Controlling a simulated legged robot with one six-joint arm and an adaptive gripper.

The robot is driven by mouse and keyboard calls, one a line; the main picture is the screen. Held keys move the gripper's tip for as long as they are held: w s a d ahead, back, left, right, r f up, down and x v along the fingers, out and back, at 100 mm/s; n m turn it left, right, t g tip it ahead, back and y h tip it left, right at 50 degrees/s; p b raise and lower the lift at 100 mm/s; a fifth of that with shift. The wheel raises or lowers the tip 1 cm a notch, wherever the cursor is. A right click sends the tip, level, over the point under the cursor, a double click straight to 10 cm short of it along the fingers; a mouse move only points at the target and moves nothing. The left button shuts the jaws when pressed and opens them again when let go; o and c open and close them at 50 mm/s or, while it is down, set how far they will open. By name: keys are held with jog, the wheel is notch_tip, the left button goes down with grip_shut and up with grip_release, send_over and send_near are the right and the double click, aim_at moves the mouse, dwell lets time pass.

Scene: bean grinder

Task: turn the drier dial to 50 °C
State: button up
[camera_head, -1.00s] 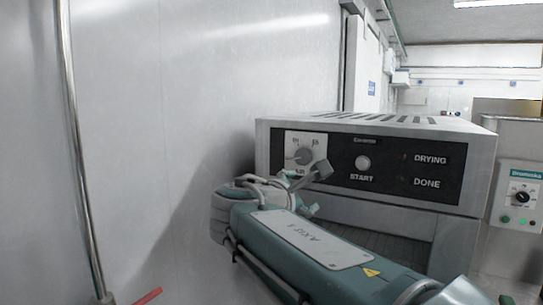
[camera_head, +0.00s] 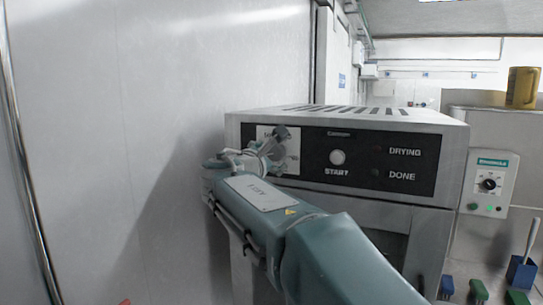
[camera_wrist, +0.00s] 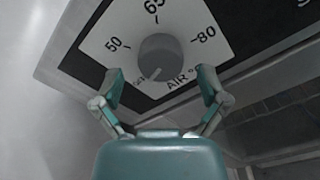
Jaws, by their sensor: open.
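The drier (camera_head: 400,118) is a grey box with a black control panel, beside the wall. Its dial is a grey round knob (camera_wrist: 160,58) on a white plate, with 50 at left, 65 at top and 80 at right in the wrist view. A pale mark, perhaps the pointer, shows at the knob's lower left, below the 50. My gripper (camera_wrist: 161,84) is open, its two teal fingers spread below and either side of the knob, seemingly not touching it. In the head view my gripper (camera_head: 270,146) covers much of the dial plate (camera_head: 293,140).
The START button (camera_head: 337,157) and the DRYING and DONE lamps are right of the dial. A smooth wall (camera_head: 120,120) stands close on the left. A second control box (camera_head: 490,183) with a black knob is at right, and a gold can (camera_head: 522,87) stands above it.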

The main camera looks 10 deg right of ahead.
jog(key=shift+w+d, duration=0.25)
jog(key=shift+w, duration=0.05)
jog(key=c, duration=1.1)
jog(key=shift+c, duration=0.2)
